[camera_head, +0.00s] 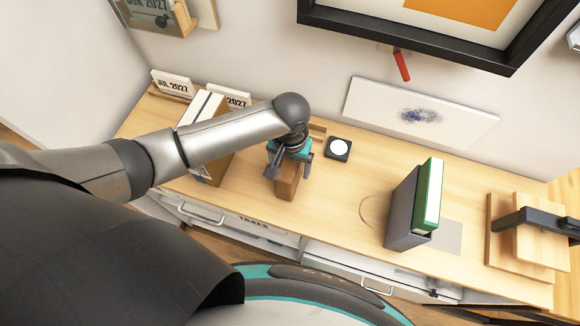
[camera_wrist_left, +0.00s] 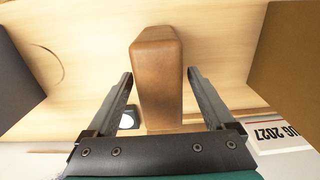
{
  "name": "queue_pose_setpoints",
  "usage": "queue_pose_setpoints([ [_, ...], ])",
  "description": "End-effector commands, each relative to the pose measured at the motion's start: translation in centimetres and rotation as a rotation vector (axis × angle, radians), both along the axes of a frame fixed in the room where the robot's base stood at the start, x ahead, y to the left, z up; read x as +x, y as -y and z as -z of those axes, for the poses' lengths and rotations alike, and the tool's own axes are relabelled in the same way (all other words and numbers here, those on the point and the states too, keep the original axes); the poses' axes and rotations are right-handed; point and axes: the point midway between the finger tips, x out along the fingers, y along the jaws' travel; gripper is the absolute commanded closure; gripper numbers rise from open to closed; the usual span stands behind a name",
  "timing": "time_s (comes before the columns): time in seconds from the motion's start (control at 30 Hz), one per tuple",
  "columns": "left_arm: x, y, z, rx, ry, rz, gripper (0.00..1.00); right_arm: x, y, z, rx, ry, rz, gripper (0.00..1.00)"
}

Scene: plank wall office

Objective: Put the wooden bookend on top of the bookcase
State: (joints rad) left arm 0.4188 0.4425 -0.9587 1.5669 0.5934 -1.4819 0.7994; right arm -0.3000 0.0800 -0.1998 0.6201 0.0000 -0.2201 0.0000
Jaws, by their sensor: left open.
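The wooden bookend (camera_head: 288,185) is a brown block with rounded top edges. It appears to stand on the long pale wooden top (camera_head: 330,205) of a low unit with white drawers; I cannot tell whether this unit is the bookcase. My left gripper (camera_head: 288,163) points down over the bookend. In the left wrist view, the bookend (camera_wrist_left: 158,70) lies between the two open, dark fingers, with a gap visible on both sides. The gripper and wrist hide part of the bookend in the head view. My right gripper is not in view.
A grey holder with a green-and-white binder (camera_head: 428,195) stands to the right. A cardboard file box (camera_head: 213,168) is at the left, partly behind my arm. A small black square item (camera_head: 338,149) lies behind the bookend. Stacked boards (camera_head: 530,245) with a black object are far right.

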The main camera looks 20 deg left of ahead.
Motion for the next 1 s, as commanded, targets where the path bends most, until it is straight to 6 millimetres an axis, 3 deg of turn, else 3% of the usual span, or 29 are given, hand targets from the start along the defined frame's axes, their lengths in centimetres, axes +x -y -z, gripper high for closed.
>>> queue_pose_setpoints([
  [0.2, 0.1, 0.1, -5.1, -0.003, 0.004, 0.000, 0.13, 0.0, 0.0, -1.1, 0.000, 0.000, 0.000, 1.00],
  [0.4, 0.1, 0.1, -8.6, -0.003, 0.003, 0.000, 0.13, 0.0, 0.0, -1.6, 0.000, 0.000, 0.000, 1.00],
  [0.6, 0.1, 0.0, -10.0, -0.001, 0.001, -0.001, 0.13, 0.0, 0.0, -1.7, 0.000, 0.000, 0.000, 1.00],
  [1.0, 0.0, 0.0, -10.0, -0.001, 0.000, -0.001, 0.13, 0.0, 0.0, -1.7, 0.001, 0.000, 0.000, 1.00],
])
